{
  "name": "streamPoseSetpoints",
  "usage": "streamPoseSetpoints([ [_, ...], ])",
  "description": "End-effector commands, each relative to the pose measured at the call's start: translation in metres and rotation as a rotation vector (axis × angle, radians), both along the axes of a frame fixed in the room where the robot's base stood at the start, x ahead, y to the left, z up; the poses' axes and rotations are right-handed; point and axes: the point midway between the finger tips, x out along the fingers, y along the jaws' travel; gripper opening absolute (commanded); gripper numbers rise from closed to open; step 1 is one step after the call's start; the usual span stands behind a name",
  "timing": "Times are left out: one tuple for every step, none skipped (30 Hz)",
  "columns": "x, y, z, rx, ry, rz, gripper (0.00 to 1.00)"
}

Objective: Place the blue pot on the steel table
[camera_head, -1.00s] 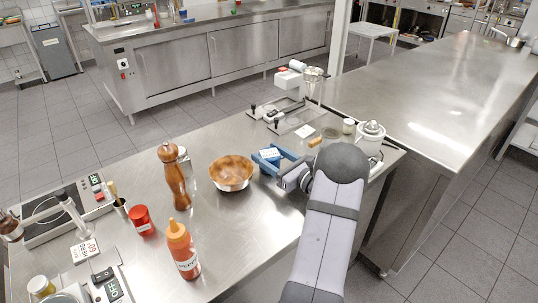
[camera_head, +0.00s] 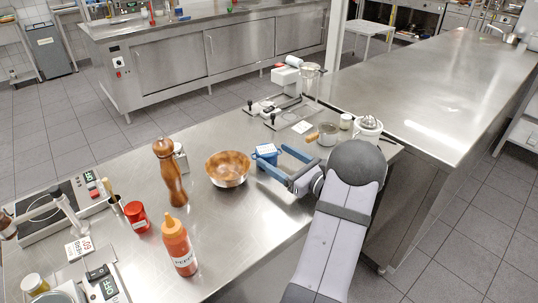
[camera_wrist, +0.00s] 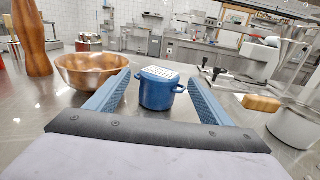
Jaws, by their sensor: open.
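The blue pot (camera_head: 266,157), with a white perforated top, stands upright on the steel table (camera_head: 235,240). It is right of a copper-coloured bowl (camera_head: 228,170). In the wrist view the pot (camera_wrist: 160,93) is in the middle, near the ends of my two blue fingers, with visible gaps at both sides. My gripper (camera_head: 270,156) is open and low above the table, one finger on each side of the pot. It holds nothing. In the wrist view my gripper (camera_wrist: 158,76) points level at the pot.
A saucepan with a wooden handle (camera_wrist: 293,123) is close at the right of my gripper. A pepper mill (camera_head: 170,172), red can (camera_head: 137,217) and sauce bottle (camera_head: 179,246) stand left. A white lidded pot (camera_head: 368,128) is behind my arm. The table's front middle is clear.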

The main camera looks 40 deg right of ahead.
Motion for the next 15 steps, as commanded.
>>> streamPoseSetpoints([
  [-0.011,-0.002,-0.002,-0.001,0.0,-0.005,0.74],
  [-0.016,-0.003,-0.002,-0.001,0.0,-0.005,0.74],
  [-0.023,-0.003,-0.002,0.0,0.0,-0.004,0.74],
  [-0.028,-0.004,-0.002,0.0,0.0,-0.005,0.74],
  [-0.033,-0.004,-0.002,-0.001,0.0,-0.004,0.74],
  [-0.039,-0.004,-0.002,-0.001,0.0,-0.004,0.74],
  [-0.043,-0.005,-0.001,0.0,0.0,-0.004,0.74],
  [-0.047,-0.004,-0.002,0.0,0.0,-0.003,0.74],
  [-0.052,-0.005,-0.001,0.0,0.0,-0.002,0.74],
  [-0.055,-0.005,-0.001,0.0,0.0,-0.003,0.74],
  [-0.057,-0.005,-0.001,0.0,0.0,-0.003,0.74],
  [-0.06,-0.005,-0.001,-0.001,0.0,-0.001,0.74],
  [-0.062,-0.005,-0.001,0.0,0.0,-0.001,0.74],
  [-0.064,-0.006,0.0,0.0,0.0,-0.001,0.74],
  [-0.065,-0.006,0.0,0.0,0.0,-0.001,0.74],
])
